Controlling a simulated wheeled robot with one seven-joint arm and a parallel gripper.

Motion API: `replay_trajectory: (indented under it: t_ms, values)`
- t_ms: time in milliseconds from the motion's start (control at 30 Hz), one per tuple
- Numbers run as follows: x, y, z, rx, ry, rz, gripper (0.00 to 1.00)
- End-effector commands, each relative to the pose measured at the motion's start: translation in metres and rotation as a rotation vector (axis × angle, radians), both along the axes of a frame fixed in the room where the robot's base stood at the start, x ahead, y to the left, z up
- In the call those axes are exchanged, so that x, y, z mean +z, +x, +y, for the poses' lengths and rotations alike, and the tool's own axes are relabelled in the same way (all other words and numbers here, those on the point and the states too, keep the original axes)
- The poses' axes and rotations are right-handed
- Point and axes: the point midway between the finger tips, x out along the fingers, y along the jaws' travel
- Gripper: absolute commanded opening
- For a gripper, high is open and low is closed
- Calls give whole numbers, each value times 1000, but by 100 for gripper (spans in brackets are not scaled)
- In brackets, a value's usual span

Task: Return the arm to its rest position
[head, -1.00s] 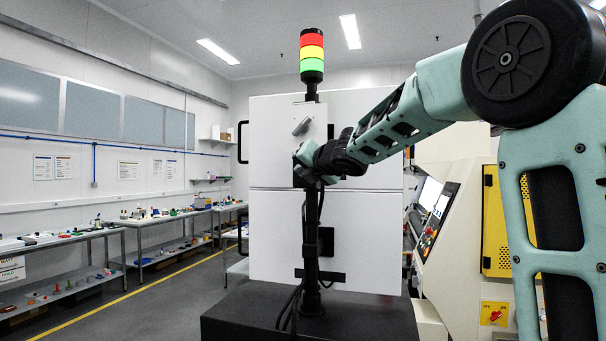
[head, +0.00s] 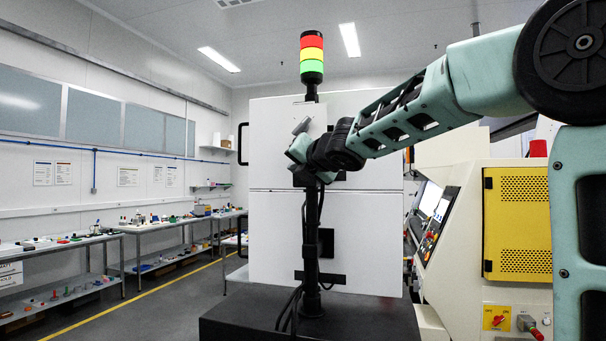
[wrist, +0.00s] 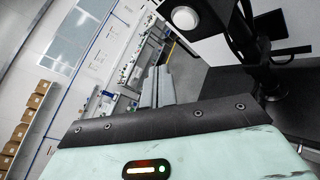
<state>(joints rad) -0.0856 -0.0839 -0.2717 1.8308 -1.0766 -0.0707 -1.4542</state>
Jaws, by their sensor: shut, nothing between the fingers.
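My gripper (head: 301,126) is raised in front of a tall white cabinet in the head view, at the end of my teal and black arm. It looks small there and is partly blended with the wrist. In the wrist view, the grey fingers (wrist: 157,75) lie side by side, shut with nothing between them. They point over the open floor toward the benches. My arm reaches in from the right of the head view, and its upper part runs out of the frame.
The white cabinet (head: 350,230) stands behind my gripper. A red, yellow and green signal light (head: 312,55) shows above it. A cream machine with a yellow panel (head: 518,222) is at right. Benches with small items (head: 60,243) line the left wall; the floor between is open.

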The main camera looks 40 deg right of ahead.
Motion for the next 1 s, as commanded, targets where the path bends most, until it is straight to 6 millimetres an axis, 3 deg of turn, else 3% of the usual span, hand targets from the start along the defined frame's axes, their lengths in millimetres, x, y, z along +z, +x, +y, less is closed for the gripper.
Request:
replay_trajectory:
  t_ms: [800, 867, 1000]
  values:
    - [0, 0, 0, 1, 0, 1, 0]
    - [-9, 1, 8, 2, 38, 13, 0]
    - [-60, -2, 49, -12, 270, 92, 0]
